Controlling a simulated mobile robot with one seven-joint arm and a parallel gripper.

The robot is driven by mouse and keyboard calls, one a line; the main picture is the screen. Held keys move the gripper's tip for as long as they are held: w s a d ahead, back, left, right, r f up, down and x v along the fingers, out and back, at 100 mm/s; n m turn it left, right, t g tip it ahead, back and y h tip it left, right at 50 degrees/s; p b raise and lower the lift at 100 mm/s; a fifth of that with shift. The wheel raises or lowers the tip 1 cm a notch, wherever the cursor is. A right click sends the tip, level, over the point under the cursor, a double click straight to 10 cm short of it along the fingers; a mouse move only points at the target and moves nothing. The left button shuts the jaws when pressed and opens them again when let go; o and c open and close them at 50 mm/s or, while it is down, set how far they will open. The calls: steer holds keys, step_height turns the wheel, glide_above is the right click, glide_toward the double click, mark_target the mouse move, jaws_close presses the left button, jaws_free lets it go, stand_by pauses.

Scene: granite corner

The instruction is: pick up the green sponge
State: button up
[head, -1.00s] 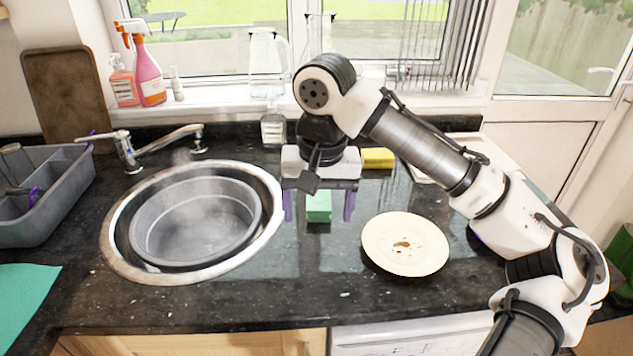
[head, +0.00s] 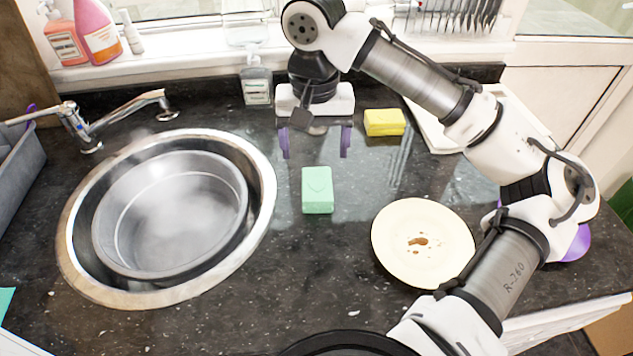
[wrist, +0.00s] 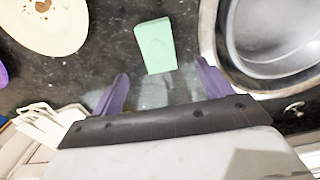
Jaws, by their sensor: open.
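The green sponge (head: 317,190) is a pale green block lying flat on the dark granite worktop, between the sink and the plate. It also shows in the wrist view (wrist: 156,46), just beyond the fingertips and roughly between their lines. My gripper (head: 315,155) is open and empty, with its purple fingers apart. In the head view it is behind the sponge, toward the window, and not touching it. In the wrist view the fingers (wrist: 161,80) point toward the sponge. Nothing hides the sponge.
A steaming grey basin (head: 170,210) sits in the round sink (head: 72,235) at left. A cream plate (head: 440,262) with brown crumbs is at right. A yellow sponge (head: 384,122) and a soap bottle (head: 256,82) stand behind. The worktop around the green sponge is clear.

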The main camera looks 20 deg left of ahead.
glide_above(317, 184)
steer(key=f, duration=0.5)
steer(key=shift+a, duration=0.2)
steer(key=shift+d+f+p, duration=0.2)
steer(key=shift+f+p, duration=0.75)
steer(key=shift+f, duration=1.7)
steer(key=shift+c, duration=0.5)
steer(key=c, duration=1)
